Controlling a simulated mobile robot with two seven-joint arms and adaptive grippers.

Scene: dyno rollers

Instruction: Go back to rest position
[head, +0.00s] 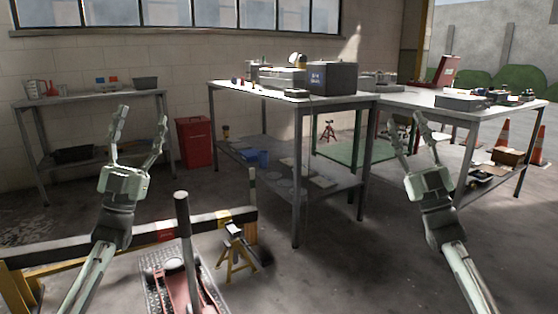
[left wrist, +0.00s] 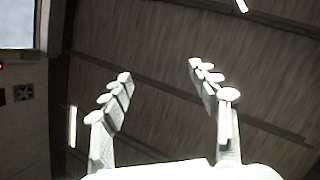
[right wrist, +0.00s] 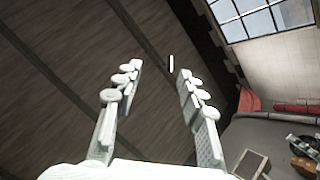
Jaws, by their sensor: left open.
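My left gripper (head: 138,138) is raised in the left part of the head view, its fingers spread apart and pointing up. In the left wrist view, my left gripper (left wrist: 160,90) has a wide empty gap between its fingers, with the ceiling behind. My right gripper (head: 412,135) is raised in the right part of the head view, in front of the tables, with its fingers apart. In the right wrist view, my right gripper (right wrist: 160,90) is also open and empty. Neither gripper touches anything that I can see.
A metal workbench (head: 290,95) with a dark box (head: 333,79) stands ahead, joined by another table (head: 425,97) at right. A shelf table (head: 90,98) and red bin (head: 195,142) stand left. A yellow jack stand (head: 236,254) and red floor jack (head: 180,285) are close in front. Open floor lies front right.

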